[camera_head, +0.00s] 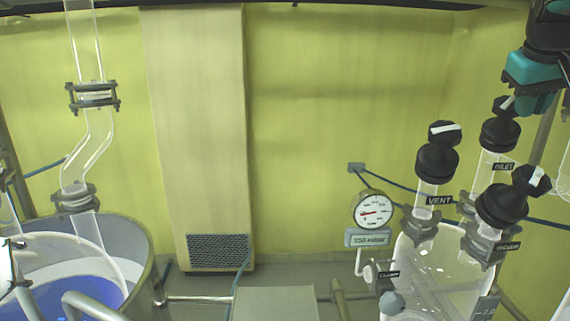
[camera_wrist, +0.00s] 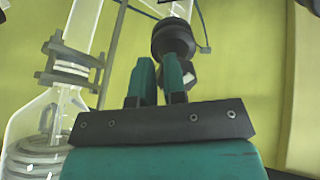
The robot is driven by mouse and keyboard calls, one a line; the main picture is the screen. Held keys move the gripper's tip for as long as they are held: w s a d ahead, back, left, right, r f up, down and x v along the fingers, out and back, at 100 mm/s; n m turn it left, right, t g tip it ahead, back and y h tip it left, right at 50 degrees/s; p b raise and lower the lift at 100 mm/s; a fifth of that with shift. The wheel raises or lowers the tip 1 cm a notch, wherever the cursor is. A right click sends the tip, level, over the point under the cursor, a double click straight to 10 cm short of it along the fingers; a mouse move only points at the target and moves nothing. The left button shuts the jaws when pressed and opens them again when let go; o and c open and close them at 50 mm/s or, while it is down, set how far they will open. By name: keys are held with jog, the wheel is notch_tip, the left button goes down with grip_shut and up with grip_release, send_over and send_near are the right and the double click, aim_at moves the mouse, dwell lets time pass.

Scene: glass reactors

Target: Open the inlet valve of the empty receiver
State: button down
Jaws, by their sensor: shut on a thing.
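The receiver (camera_head: 425,270) is a clear glass vessel at the lower right of the head view, with no coloured liquid visible in it. The inlet valve (camera_head: 500,128), labelled INLET, has a black knob with a white mark and stands behind the vent valve (camera_head: 437,160) and the vacuum valve (camera_head: 503,205). My teal gripper (camera_head: 526,102) comes from the upper right to the top of the inlet knob and is shut on it. In the wrist view my gripper's two fingers (camera_wrist: 160,82) are at a black valve (camera_wrist: 172,38); the exact grip is partly hidden.
A pressure gauge (camera_head: 373,210) stands left of the receiver, with a small clamped side port (camera_head: 381,275) below. A metal tub (camera_head: 140,245) with blue contents and a clamped glass pipe (camera_head: 92,95) stand at the left. The middle is mostly open before the yellow wall.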

jog(key=shift+s+d+f, duration=0.15)
jog(key=shift+d+f, duration=0.2)
jog(key=shift+f, duration=0.3)
jog(key=p+v, duration=0.4)
jog(key=v, duration=0.2)
jog(key=shift+r+p, duration=0.2)
jog(key=shift+p, duration=0.15)
jog(key=shift+d+r, duration=0.1)
jog(key=shift+d, duration=0.05)
